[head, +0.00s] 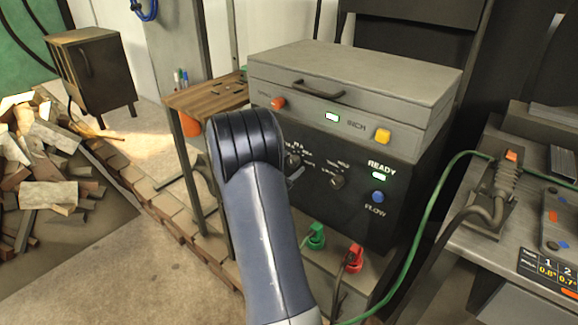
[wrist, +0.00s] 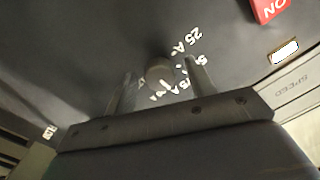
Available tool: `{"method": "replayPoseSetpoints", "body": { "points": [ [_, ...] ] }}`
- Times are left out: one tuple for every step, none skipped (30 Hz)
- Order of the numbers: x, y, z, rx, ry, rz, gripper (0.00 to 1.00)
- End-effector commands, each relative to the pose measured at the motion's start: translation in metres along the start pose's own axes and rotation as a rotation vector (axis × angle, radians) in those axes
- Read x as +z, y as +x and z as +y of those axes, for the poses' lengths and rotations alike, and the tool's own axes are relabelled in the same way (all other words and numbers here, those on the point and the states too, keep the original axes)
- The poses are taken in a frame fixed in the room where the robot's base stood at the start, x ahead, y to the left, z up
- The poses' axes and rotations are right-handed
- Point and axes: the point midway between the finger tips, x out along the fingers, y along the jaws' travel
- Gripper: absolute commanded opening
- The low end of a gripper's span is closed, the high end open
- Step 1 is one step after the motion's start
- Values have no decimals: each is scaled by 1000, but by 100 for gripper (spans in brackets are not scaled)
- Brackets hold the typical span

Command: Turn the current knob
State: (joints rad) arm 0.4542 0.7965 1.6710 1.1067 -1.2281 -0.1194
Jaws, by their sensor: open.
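The current knob (wrist: 159,72) is a small dark round knob on the dark panel, with white ampere markings such as "25 A" around it in the wrist view. My gripper (wrist: 161,78) is open, with one finger on each side of the knob in that view. I cannot tell whether the fingers touch it or how deep they reach. In the head view the knob (head: 293,160) shows just right of my arm, which hides most of the gripper. The knob is on the front of the grey welding machine (head: 358,70).
A second knob (head: 337,182) sits to the right, near a lit READY lamp (head: 378,176) and a blue button (head: 377,197). Green (head: 316,236) and red (head: 354,258) plugs are below. A green cable (head: 420,220) hangs at right. A wooden table (head: 208,95) stands left.

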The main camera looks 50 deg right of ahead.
Motion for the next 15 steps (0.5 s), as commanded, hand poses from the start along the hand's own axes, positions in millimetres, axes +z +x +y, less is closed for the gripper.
{"method": "replayPoseSetpoints", "body": {
  "points": [
    [0,0,0,0,0,0,52],
    [0,0,0,0,0,0,52],
    [0,0,0,0,0,0,52],
    [0,0,0,0,0,0,52],
    [0,0,0,0,0,0,50],
    [0,0,0,0,0,0,47],
    [0,0,0,0,0,0,44],
    [0,0,0,0,0,0,42],
    [0,0,0,0,0,0,38],
    [0,0,0,0,0,0,36],
    [0,0,0,0,0,0,33],
    [0,0,0,0,0,0,30],
    [0,0,0,0,-1,0,28],
    [0,0,0,0,-1,0,25],
    [0,0,0,0,-1,0,22]
  ]
}}
